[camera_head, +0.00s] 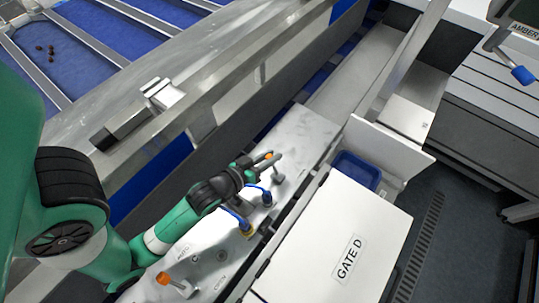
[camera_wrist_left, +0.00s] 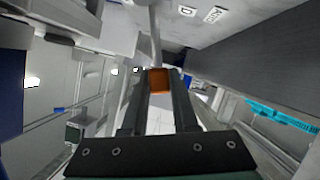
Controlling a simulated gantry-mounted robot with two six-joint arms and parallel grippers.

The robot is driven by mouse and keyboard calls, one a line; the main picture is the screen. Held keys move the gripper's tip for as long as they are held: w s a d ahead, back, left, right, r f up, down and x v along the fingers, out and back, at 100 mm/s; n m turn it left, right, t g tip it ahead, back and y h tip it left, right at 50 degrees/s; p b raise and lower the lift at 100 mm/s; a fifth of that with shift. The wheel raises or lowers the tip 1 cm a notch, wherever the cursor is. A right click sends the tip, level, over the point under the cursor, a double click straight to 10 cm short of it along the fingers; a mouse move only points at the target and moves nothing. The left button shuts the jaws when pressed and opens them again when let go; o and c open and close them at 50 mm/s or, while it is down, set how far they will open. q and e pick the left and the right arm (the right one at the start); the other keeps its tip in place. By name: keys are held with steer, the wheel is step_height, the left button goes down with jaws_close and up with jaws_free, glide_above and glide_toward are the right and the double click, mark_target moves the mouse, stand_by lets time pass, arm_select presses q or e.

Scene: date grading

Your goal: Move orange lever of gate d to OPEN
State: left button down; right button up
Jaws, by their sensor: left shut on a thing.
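The orange lever tip (camera_head: 268,156) shows at the far end of my left gripper (camera_head: 257,164) in the head view, above the grey metal panel. In the left wrist view the orange tip (camera_wrist_left: 159,82) sits between the two dark fingers of my left gripper (camera_wrist_left: 158,92), which is shut on it. The white GATE D cover (camera_head: 345,225) lies to the right. My right gripper is in neither view.
A second orange lever (camera_head: 170,281) stands at the panel's near end. Blue hoses with fittings (camera_head: 262,194) rise from the panel beneath my left gripper. A blue bin (camera_head: 356,170) is beyond the cover. Dark dates (camera_head: 45,49) lie in a blue lane at upper left.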

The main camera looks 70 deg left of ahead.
arm_select(q)
steer(key=shift+w+d+m+p, duration=0.25)
steer(key=shift+d+m+p, duration=0.05)
steer(key=shift+d+m, duration=0.1)
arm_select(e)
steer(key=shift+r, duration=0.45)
arm_select(q)
steer(key=shift+y, duration=0.3)
